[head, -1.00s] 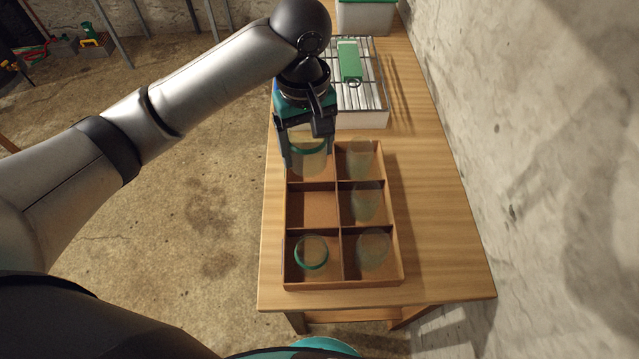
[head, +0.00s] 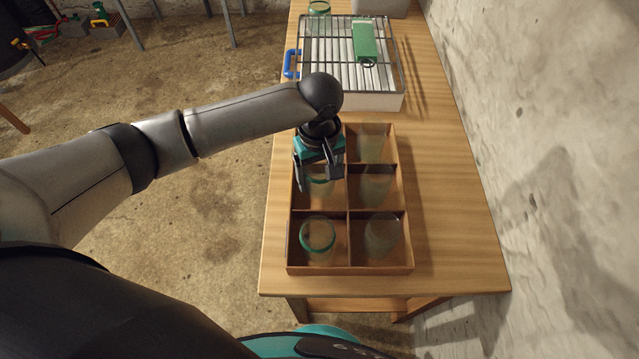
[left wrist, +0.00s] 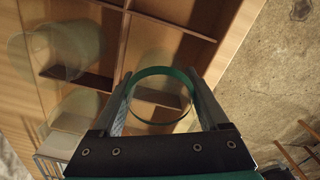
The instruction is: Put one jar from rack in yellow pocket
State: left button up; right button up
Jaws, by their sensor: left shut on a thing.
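My left gripper (head: 320,183) is shut on a clear jar with a green rim (head: 320,190); the left wrist view shows this rim (left wrist: 162,70) between the fingers. The jar is at the middle-left compartment of a brown divided box (head: 350,270); I cannot tell whether it touches the bottom. Another green-rimmed jar (head: 317,236) stands in the near-left compartment. Clear jars stand in the right column: far (head: 372,145), middle (head: 375,183) and near (head: 381,236). The far-left compartment is mostly hidden by my arm. The wire rack (head: 350,60) holds a green-rimmed jar (head: 319,12) at its back left. No yellow pocket is distinguishable. My right gripper is not visible.
A green object (head: 364,42) lies on the rack, and a blue handle (head: 291,64) shows at its left. A grey container (head: 380,6) is behind. The wooden table (head: 455,220) is clear right of the box; a stone wall (head: 540,120) stands beyond.

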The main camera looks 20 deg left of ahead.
aim_at(319, 185)
pick_arm(q)
notch_tip(319, 185, down, 3)
jog(key=shift+f+b, duration=0.2)
jog(key=shift+b, duration=0.2)
jog(key=shift+r, duration=0.1)
jog(key=o, duration=1.4)
jog(key=shift+o, duration=0.2)
notch_tip(319, 185, up, 12)
jog(key=p, duration=0.3)
